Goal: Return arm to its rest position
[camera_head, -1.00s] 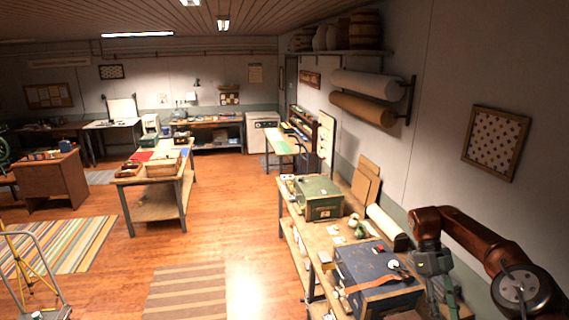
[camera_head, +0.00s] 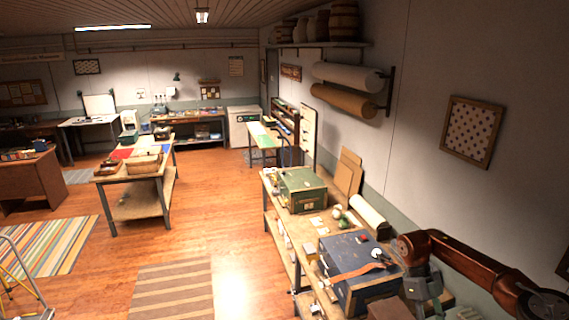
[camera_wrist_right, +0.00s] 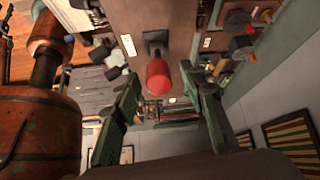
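My right arm comes in from the right edge of the head view, over the near end of the right-hand workbench. Its gripper (camera_head: 420,284) hangs beside a dark blue box (camera_head: 347,262) with a brown strap on top. In the right wrist view the two green-grey fingers of the right gripper (camera_wrist_right: 158,92) stand well apart with a gap between them. A red rounded object (camera_wrist_right: 158,76) on a dark mount shows beyond the fingertips; I cannot tell its distance. No object is held between the fingers. My left arm and left gripper are not in view.
The workbench (camera_head: 283,222) along the right wall carries a green box (camera_head: 301,189) and small items. Rolls hang on the wall above it. A table (camera_head: 107,178) with trays stands left of centre. Open wooden floor with a striped rug (camera_head: 172,290) lies between.

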